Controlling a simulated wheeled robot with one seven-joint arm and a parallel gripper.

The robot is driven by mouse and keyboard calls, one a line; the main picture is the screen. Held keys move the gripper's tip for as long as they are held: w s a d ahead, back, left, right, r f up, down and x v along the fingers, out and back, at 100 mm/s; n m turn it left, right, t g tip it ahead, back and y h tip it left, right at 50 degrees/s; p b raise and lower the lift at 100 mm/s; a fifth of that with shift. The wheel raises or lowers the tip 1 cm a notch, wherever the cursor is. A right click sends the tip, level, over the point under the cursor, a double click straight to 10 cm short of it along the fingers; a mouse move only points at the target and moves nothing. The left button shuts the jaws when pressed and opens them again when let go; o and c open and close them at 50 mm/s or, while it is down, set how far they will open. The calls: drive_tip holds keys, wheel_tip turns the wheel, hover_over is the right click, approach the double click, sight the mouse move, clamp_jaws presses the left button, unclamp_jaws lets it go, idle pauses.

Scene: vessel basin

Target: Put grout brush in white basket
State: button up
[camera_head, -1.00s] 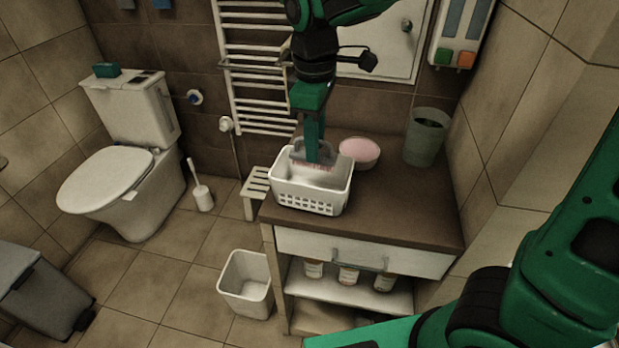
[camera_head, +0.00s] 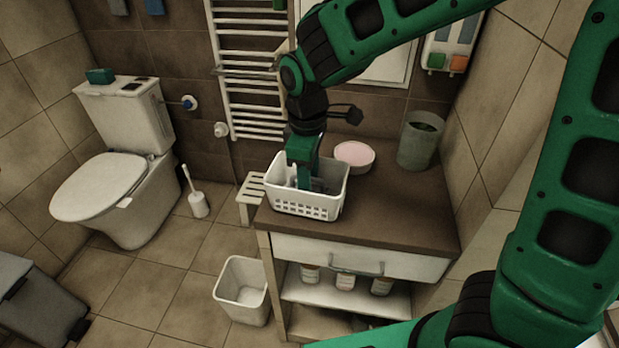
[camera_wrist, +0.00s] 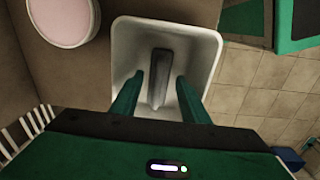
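The white basket (camera_head: 305,206) stands on the brown counter, near its left edge. It also shows in the wrist view (camera_wrist: 207,48). The grout brush (camera_wrist: 160,88) lies inside the basket, its dark grey handle lengthwise between my fingers. In the head view it is mostly hidden by the gripper and basket wall. My gripper (camera_head: 303,184) reaches down into the basket. In the wrist view my gripper (camera_wrist: 160,74) is open, with a visible gap between each finger and the handle.
A pink round dish (camera_head: 354,152) sits behind the basket, and a grey-green cup (camera_head: 417,150) stands further right. The counter (camera_head: 395,210) is clear right of the basket. A white bin (camera_head: 243,285) stands on the floor in front, left of the cabinet.

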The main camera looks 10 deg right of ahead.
drive_tip(key=shift+r, duration=0.15)
wheel_tip(320, 180, up, 12)
drive_tip(key=shift+s+a, duration=0.15)
drive_tip(key=shift+s, duration=0.2)
idle(0.3)
